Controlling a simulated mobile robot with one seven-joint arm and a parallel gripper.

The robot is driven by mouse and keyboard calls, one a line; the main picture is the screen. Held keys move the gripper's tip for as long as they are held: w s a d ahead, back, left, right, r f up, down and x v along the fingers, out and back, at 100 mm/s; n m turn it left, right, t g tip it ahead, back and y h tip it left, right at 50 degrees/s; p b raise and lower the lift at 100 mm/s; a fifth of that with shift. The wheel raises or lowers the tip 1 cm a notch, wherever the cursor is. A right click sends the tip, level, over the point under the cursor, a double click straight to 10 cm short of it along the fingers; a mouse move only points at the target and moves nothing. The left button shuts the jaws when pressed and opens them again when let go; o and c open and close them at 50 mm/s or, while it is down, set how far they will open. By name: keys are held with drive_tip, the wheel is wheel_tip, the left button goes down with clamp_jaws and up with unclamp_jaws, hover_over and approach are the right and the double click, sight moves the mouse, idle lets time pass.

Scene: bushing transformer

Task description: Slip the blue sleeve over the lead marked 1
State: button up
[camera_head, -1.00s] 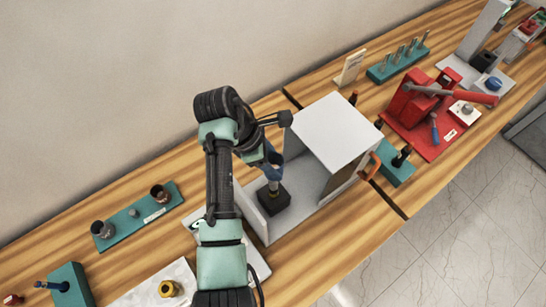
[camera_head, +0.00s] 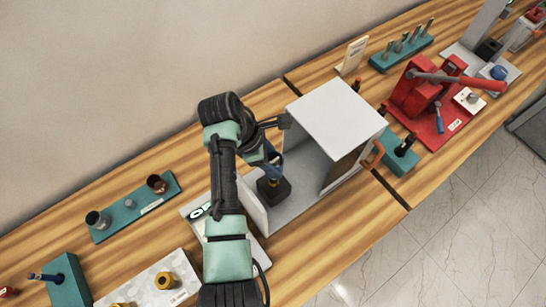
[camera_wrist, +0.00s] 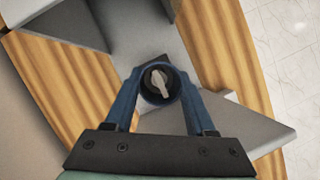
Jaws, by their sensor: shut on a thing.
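No number 1 can be read on the lead.
The white box (camera_head: 336,112) stands close to the right of my gripper, with an orange handle (camera_head: 373,155). A red press (camera_head: 425,95) stands farther right. A teal board (camera_head: 130,212) with dark cups lies to the left. Bare wooden bench lies in front of the box.

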drive_tip(key=shift+f+b, duration=0.95)
drive_tip(key=shift+f, duration=1.1)
drive_tip(key=o, duration=1.4)
drive_tip(key=v, duration=1.3)
drive_tip(key=shift+s, duration=0.1)
